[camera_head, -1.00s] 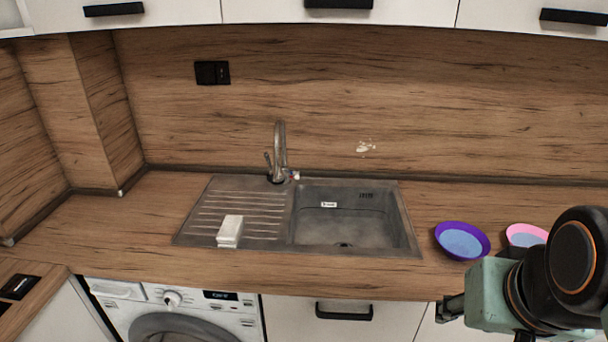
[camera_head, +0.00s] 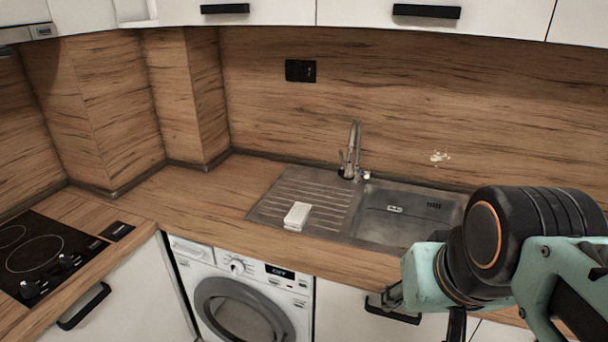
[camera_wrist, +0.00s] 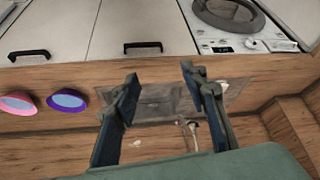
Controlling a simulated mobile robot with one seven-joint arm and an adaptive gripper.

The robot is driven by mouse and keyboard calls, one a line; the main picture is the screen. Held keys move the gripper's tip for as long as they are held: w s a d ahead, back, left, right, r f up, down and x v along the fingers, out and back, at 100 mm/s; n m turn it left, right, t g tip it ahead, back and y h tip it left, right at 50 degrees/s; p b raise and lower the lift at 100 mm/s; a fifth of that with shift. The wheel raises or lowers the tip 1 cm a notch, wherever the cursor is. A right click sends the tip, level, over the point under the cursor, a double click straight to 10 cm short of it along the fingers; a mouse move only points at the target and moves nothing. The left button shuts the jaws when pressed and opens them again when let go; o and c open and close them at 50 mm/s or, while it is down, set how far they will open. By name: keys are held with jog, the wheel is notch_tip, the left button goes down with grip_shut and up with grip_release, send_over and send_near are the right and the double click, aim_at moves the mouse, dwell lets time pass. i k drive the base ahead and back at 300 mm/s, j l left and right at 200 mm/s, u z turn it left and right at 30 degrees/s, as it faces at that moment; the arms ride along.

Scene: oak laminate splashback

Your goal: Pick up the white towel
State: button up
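The white towel (camera_head: 297,216) looks like a small folded block. It lies on the ridged drainboard of the sink unit (camera_head: 405,236), left of the basin, near the counter's front edge. A small pale patch on the drainboard in the wrist view (camera_wrist: 222,86) seems to be the towel, partly behind a finger. My gripper (camera_wrist: 159,75) is open, with its two dark fingers wide apart and nothing between them. In the head view my arm is at the lower right, apart from the towel, and hides part of the counter.
A tap (camera_head: 353,152) stands behind the drainboard. A washing machine (camera_head: 240,300) is below the counter and a hob (camera_head: 42,255) is at the left. A purple bowl (camera_wrist: 67,100) and a pink bowl (camera_wrist: 17,102) show in the wrist view. Counter left of the sink is clear.

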aim_at(295, 219)
jog(key=i+j+u, duration=0.2)
jog(key=u, duration=0.15)
jog(key=i+j+u, duration=0.1)
jog(key=i+u, duration=0.25)
jog(key=i, duration=0.1)
